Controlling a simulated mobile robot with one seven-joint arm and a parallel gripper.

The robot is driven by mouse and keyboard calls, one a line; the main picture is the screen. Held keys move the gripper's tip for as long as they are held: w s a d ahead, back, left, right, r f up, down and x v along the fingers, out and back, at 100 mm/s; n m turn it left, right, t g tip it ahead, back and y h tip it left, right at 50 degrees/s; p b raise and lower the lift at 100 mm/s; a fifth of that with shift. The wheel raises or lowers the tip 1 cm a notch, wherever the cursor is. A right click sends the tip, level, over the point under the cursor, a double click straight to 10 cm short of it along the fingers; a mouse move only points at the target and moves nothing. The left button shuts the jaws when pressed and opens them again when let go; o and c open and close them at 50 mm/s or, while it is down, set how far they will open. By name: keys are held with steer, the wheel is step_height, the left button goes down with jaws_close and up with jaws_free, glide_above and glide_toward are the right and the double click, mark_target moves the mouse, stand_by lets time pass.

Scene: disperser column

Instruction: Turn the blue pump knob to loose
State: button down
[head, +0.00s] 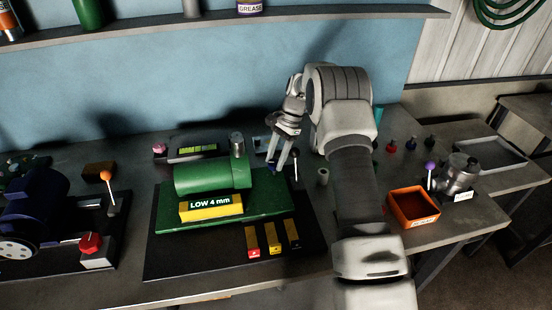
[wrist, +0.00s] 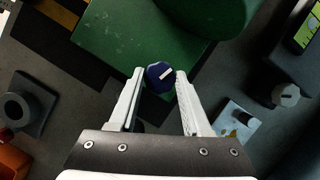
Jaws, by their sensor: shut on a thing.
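The blue pump knob (wrist: 160,77) is a dark blue round knob with a white mark on top, slanting in the wrist view. My gripper (wrist: 158,82) is shut on it, with one finger on each side. In the head view my gripper (head: 281,163) points down at the right end of the green pump (head: 205,178). There the knob is small and mostly hidden by the fingers. The green base (wrist: 120,45) fills the upper middle of the wrist view. I cannot read any loose or tight marking.
A yellow sign (head: 211,208) reading "LOW 4 mm" stands before the pump. A thin black-topped lever (head: 295,163) stands just right of my gripper. An orange tray (head: 413,208) sits right of my arm. A red knob (head: 91,244) and dark blue motor (head: 33,215) are at left.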

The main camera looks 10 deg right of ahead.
steer(key=n+g+h, duration=0.1)
steer(key=n, duration=0.3)
steer(key=shift+w+a+n, duration=0.1)
steer(key=shift+n, duration=0.2)
steer(key=shift+a+n+g+h, duration=0.1)
steer(key=shift+n+g+h, duration=0.25)
steer(key=shift+n, duration=0.75)
steer(key=shift+n+g+h, duration=0.15)
steer(key=shift+n+h, duration=0.4)
steer(key=shift+n, duration=0.55)
steer(key=shift+c, duration=1.8)
jaws_free()
